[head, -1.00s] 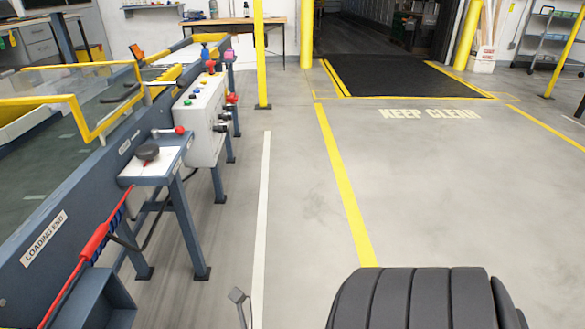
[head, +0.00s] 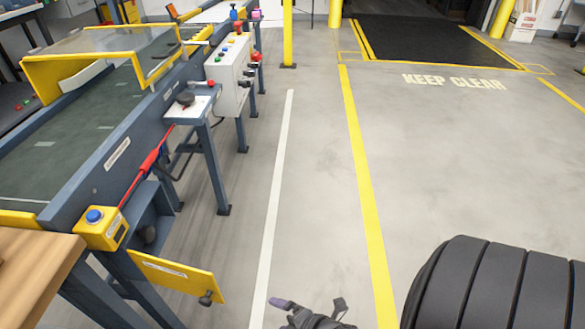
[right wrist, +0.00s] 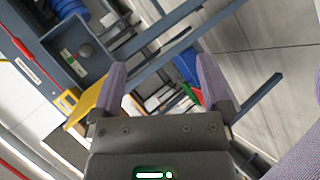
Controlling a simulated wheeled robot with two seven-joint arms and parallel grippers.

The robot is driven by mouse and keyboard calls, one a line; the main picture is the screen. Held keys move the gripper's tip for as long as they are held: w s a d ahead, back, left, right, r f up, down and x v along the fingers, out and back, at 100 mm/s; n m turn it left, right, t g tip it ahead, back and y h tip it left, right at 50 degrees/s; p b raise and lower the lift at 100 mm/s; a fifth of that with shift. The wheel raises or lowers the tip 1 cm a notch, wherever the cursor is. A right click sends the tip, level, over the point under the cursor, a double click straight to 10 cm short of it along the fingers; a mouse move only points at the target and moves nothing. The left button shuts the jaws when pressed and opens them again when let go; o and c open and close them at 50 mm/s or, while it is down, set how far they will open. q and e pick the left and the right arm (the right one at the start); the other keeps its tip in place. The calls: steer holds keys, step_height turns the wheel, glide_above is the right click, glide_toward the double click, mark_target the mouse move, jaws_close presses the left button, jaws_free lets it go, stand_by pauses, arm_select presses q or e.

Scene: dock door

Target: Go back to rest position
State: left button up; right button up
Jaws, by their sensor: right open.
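My right gripper (head: 312,308) shows at the bottom edge of the head view, over the floor near the white line, partly cut off. In the right wrist view its two purple fingers (right wrist: 162,66) stand wide apart with nothing gripped between them. My left gripper is in neither view. A black ribbed part at the lower right of the head view is mine.
A conveyor (head: 110,150) with a control box (head: 230,75) runs along the left. A yellow button box (head: 100,227), a yellow panel (head: 170,272) and a wooden tabletop (head: 35,270) are at the near left. Floor (head: 320,190) around the yellow line is clear toward the dark mat (head: 430,42).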

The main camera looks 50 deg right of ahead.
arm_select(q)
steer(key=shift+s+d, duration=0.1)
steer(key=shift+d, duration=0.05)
arm_select(e)
steer(key=s+f+m+g+h, duration=0.1)
steer(key=s+f+m+g, duration=0.3)
steer(key=s, duration=0.6)
steer(key=s+f+m+g+h, duration=0.1)
steer(key=s+f+m+g, duration=0.35)
steer(key=s, duration=0.45)
steer(key=s+f+m+g, duration=0.3)
steer(key=s+f+m, duration=0.15)
steer(key=s, duration=0.55)
steer(key=s+r+g+p, duration=0.1)
steer(key=s+g, duration=0.1)
steer(key=s, duration=0.3)
arm_select(q)
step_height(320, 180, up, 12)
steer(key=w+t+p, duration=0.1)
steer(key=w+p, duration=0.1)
steer(key=p, duration=0.9)
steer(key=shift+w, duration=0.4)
arm_select(e)
steer(key=w+r+t, duration=0.1)
steer(key=w+r, duration=0.2)
steer(key=r, duration=0.8)
steer(key=shift+w, duration=0.3)
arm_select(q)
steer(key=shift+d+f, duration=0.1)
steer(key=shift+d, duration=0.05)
